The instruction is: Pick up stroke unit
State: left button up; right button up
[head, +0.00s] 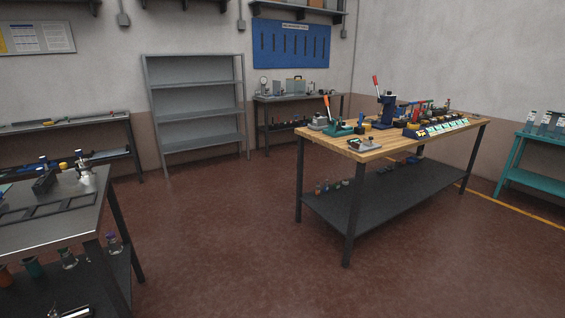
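I cannot tell for sure which object is the stroke unit. On the wooden-topped workbench (400,140) stands a dark blue upright device with a red lever (387,112). To its left is a low green device with an orange-red lever (341,128). A small grey unit (364,144) lies near the bench's front left corner. Several small parts and a row of light green cards (443,128) sit towards the right. All are small and far off. Neither of my grippers shows clearly in the head view.
A metal table (55,235) with a dark frame and small tools is close at left. An empty grey shelf rack (195,105) and a side bench (300,97) stand against the back wall. A teal table (540,150) is at right. Open red-brown floor lies between.

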aim_at(321, 121)
jog(key=i, duration=0.5)
jog(key=i+j+z, duration=0.15)
jog(key=i, duration=0.8)
jog(key=i+j+z, duration=0.1)
jog(key=i, duration=0.35)
jog(key=i+j+z, duration=0.1)
jog(key=i, duration=0.4)
jog(key=i+j, duration=0.25)
jog(key=i, duration=0.2)
jog(key=k+j+z, duration=0.15)
jog(key=j, duration=0.25)
jog(key=k+j+z, duration=0.15)
jog(key=j, duration=0.25)
jog(key=k+j+z, duration=0.15)
jog(key=j, duration=0.25)
jog(key=k+j+z, duration=0.15)
jog(key=k+j, duration=0.15)
